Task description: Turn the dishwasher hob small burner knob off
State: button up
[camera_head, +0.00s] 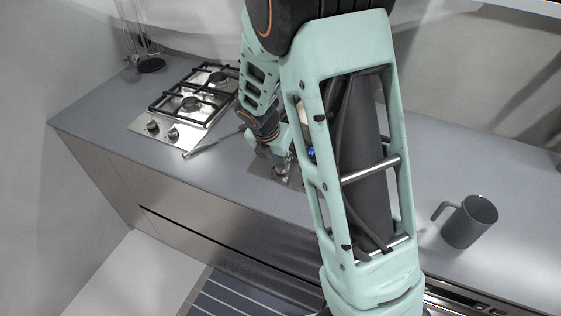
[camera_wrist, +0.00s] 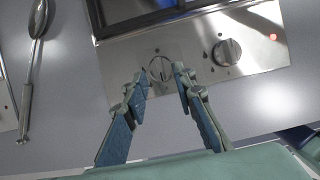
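In the wrist view a steel control panel (camera_wrist: 120,62) holds two round knobs. The left knob (camera_wrist: 160,69) is silver with a raised grip bar that stands nearly upright in the picture. The right knob (camera_wrist: 227,52) is darker, and its bar is tilted. I cannot tell which one is the small burner knob. My gripper (camera_wrist: 160,76) is open, with one fingertip on each side of the left knob; whether they touch it is unclear. In the head view my gripper (camera_head: 278,160) is low over a steel surface (camera_head: 263,168) mostly hidden behind my arm.
A red light (camera_wrist: 273,37) glows right of the knobs. A long spoon (camera_wrist: 29,80) lies left of the panel. In the head view a gas hob (camera_head: 135,124) with two knobs stands further left, and a grey mug (camera_head: 470,222) stands on the counter at right.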

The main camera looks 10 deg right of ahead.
aim_at(282, 167)
jog(key=shift+x, duration=1.15)
